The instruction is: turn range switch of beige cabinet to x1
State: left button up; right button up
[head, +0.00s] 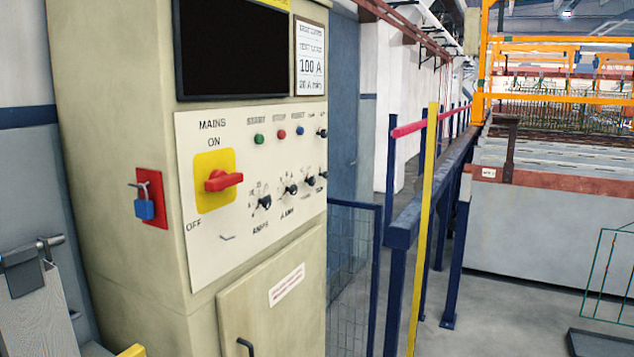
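The beige cabinet (120,60) fills the left half of the head view, its control panel (240,245) angled toward the right. A small black switch (321,132) sits at the panel's upper right edge, with small marks above it that I cannot read. Below are several black knobs: one over the AMPS label (264,202), one to its right (291,189), and more near the edge (310,180). I cannot tell for sure which one is the range switch or where it points. Neither gripper is in view.
A red MAINS handle (223,181) lies level on a yellow plate. A blue padlock (145,209) hangs at left. Blue railings (400,240) and a yellow post (424,230) stand right of the cabinet.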

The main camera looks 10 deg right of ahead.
aim_at(311, 181)
jog(key=i+l, duration=0.2)
jog(key=l, duration=0.15)
jog(key=i+l+u, duration=0.15)
jog(key=l, duration=0.15)
jog(key=i+l, duration=0.2)
jog(key=l, duration=0.15)
jog(key=i+l+u, duration=0.15)
jog(key=l, duration=0.2)
jog(key=i+l, duration=0.15)
jog(key=l, duration=0.2)
jog(key=i+l+u, duration=0.1)
jog(key=l, duration=0.3)
jog(key=i+l+u, duration=0.1)
jog(key=l, duration=0.25)
jog(key=i+l+u, duration=0.15)
jog(key=l, duration=0.65)
jog(key=i+l+u, duration=0.1)
jog(key=l, duration=0.7)
jog(key=i+l+u, duration=0.15)
jog(key=l, duration=0.7)
jog(key=i+l+u, duration=0.15)
jog(key=l, duration=0.7)
